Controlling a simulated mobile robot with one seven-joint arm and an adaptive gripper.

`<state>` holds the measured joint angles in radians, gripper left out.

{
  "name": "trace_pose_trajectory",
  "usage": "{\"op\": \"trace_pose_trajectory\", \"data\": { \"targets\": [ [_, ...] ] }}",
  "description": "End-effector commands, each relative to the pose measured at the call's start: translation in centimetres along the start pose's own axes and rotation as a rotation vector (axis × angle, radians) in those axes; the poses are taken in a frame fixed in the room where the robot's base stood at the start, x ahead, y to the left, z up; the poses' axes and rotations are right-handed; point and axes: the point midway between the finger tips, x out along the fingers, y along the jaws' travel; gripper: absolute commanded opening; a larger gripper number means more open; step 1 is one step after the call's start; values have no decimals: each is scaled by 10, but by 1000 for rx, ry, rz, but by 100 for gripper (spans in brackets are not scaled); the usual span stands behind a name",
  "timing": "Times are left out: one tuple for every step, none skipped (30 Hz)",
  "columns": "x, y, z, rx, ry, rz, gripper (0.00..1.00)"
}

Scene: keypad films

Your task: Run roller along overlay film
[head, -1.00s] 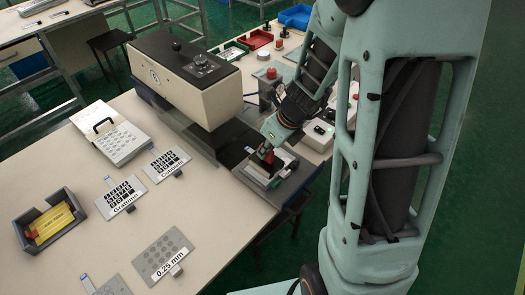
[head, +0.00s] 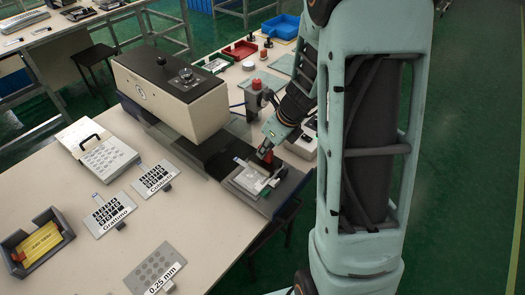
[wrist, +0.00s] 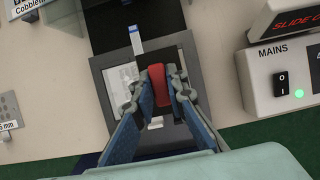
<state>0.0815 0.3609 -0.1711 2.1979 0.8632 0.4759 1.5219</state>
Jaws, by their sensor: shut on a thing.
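My gripper (head: 267,150) is shut on a red handle (wrist: 160,86), which I take to be the roller's. It is over the far part of a dark fixture (head: 281,192) at the table's right edge. A pale panel or film (head: 249,180) lies on the fixture; it also shows left of the fingers in the wrist view (wrist: 121,84). A white tab with a blue end (wrist: 135,38) sticks out beyond it. The fingers hide much of the roller and film, so I cannot tell whether they touch.
A cream press (head: 170,85) stands behind and left of the fixture. A mains box (wrist: 285,75) is on the right in the wrist view. Keypad cards lie left: Gratimo (head: 110,213), another (head: 156,178) and 0.25 mm (head: 158,268). A grey bin (head: 38,242) holds yellow pieces.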

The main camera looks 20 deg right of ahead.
Motion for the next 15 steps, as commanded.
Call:
{"op": "trace_pose_trajectory", "data": {
  "targets": [
    [0, -4, -1, 2, 2, 1, 0],
    [0, -5, -1, 2, 2, 1, 0],
    [0, -6, -1, 2, 2, 1, 0],
    [0, -7, -1, 2, 2, 1, 0],
    [0, -7, -1, 2, 2, 1, 0],
    [0, -6, -1, 1, 2, 2, 0],
    [0, -5, -1, 1, 2, 2, 0],
    [0, -3, -1, 1, 2, 2, 0],
    [0, -1, -1, 0, 1, 2, 0],
    [0, 1, -1, 0, 1, 2, 0],
    [-1, 3, 0, -1, 1, 2, 0],
    [-1, 6, 0, -2, 1, 1, 0],
    [0, 9, -1, -1, 1, 2, 0],
    [0, 11, -1, -1, 2, 2, 0],
    [0, 14, -1, -1, 1, 3, 0]
  ]
}}
